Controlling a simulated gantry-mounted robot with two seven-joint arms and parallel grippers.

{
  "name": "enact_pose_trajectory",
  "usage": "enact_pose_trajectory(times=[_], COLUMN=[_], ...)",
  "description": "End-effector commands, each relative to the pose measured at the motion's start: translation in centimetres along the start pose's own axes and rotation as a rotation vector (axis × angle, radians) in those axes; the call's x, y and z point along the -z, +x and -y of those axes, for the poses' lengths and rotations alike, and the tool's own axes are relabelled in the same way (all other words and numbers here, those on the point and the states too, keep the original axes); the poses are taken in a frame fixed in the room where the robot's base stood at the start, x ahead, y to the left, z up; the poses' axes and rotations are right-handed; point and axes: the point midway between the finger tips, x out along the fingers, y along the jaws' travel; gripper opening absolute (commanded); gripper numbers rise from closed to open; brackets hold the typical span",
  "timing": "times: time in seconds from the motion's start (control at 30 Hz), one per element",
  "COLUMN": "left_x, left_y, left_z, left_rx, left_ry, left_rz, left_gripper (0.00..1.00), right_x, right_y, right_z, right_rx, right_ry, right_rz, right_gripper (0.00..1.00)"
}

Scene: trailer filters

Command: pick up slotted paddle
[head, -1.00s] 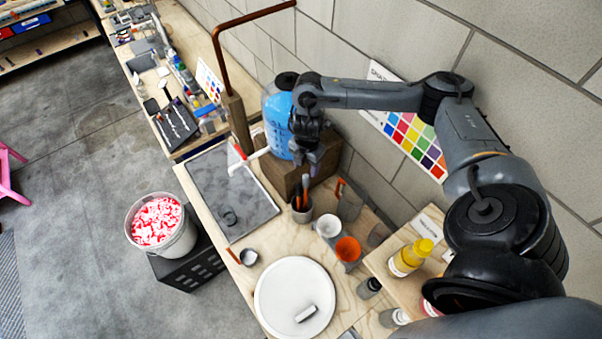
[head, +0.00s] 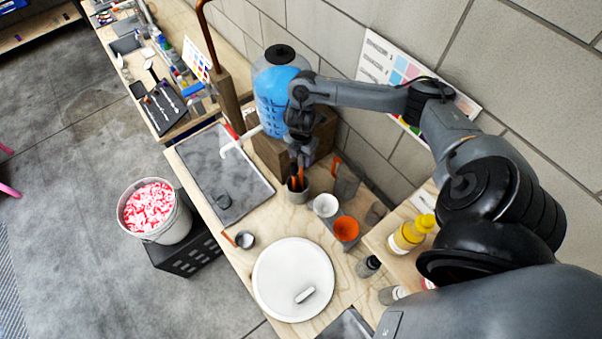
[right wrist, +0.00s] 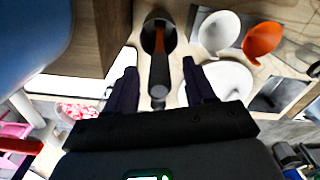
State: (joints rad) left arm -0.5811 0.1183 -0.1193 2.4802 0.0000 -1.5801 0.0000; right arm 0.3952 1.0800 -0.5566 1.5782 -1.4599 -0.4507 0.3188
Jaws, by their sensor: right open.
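In the right wrist view the cup (right wrist: 157,20) holds a tool with a dark handle (right wrist: 158,75) and an orange shaft. I cannot tell whether this is the slotted paddle, as its lower end is hidden in the cup. My right gripper (head: 298,160) is above the cup, pointing down. In the wrist view its open fingers (right wrist: 161,88) stand either side of the dark handle, with gaps. My left gripper is not in view.
A blue water jug (head: 277,92) on a wooden block (head: 270,153) is close behind.

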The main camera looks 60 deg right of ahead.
Motion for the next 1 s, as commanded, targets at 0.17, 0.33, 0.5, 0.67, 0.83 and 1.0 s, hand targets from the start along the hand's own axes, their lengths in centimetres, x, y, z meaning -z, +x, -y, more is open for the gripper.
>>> enact_pose_trajectory(times=[0.17,0.33,0.5,0.67,0.83,1.0], left_x=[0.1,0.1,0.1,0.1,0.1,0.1], left_y=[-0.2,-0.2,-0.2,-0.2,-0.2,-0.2], left_z=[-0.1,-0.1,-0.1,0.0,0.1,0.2], left_rx=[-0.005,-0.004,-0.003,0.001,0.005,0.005], left_ry=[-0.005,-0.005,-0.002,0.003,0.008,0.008], left_rz=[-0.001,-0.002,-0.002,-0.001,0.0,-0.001], left_gripper=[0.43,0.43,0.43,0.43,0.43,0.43], right_x=[0.0,0.0,0.0,0.0,0.0,0.0], right_y=[1.7,2.1,2.1,2.1,2.1,2.1], right_z=[0.0,0.0,0.0,0.0,0.0,0.0], right_rx=[0.001,-0.001,-0.001,-0.001,-0.001,-0.001], right_ry=[0.0,-0.001,-0.001,-0.001,-0.001,-0.001], right_rz=[0.0,0.001,0.001,0.001,0.001,0.001], right_gripper=[0.54,0.54,0.49,0.25,0.0,0.0])
